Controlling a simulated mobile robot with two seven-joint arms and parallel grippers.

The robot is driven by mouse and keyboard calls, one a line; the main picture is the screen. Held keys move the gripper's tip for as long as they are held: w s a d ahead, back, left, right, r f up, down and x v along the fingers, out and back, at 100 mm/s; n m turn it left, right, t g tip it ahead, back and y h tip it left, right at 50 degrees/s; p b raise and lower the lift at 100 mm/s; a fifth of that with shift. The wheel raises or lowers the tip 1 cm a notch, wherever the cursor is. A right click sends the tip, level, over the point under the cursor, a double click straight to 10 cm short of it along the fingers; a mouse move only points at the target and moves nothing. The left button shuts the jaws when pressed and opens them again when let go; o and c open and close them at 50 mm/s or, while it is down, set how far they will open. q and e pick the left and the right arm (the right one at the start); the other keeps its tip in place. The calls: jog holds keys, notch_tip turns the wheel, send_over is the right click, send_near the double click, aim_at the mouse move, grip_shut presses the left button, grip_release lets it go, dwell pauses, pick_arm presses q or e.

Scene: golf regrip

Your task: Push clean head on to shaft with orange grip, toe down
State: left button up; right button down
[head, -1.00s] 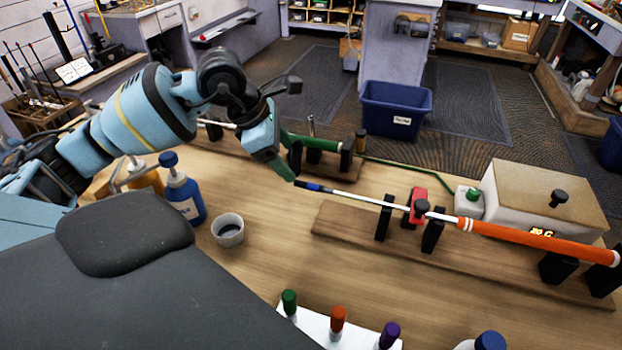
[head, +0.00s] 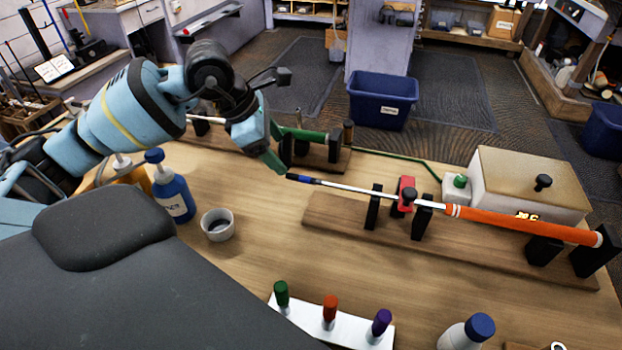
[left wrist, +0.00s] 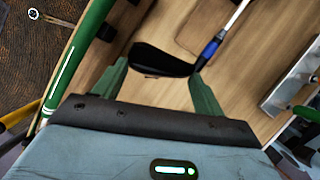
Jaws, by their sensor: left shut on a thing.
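A black club head (left wrist: 158,60) lies between the green fingers of my left gripper (left wrist: 160,70) in the left wrist view. In the head view, the left gripper (head: 276,160) is at the free end of the shaft (head: 345,187), and the club head is hidden. The shaft has a blue band (head: 307,180) near its dark tip and an orange grip (head: 520,225) at its right. In the left wrist view, the blue band (left wrist: 210,47) is right beside the head's heel. I cannot tell whether the head is on the tip. My right gripper is not in view.
A red clamp (head: 405,193) and black supports on a wooden board (head: 330,222) hold the shaft. A beige box (head: 525,178) stands behind. A blue bottle (head: 172,192), a grey cup (head: 217,225) and capped markers (head: 329,310) are nearer.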

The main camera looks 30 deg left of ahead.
pick_arm(q)
jog(key=shift+w+d, duration=0.25)
jog(key=shift+d, duration=0.55)
jog(key=o, duration=1.5)
jog(key=shift+d, duration=0.2)
jog(key=shift+c, duration=0.2)
jog(key=shift+a, duration=0.1)
jog(key=v, duration=0.7)
jog(key=shift+s+r, duration=0.15)
jog(key=shift+r, duration=0.2)
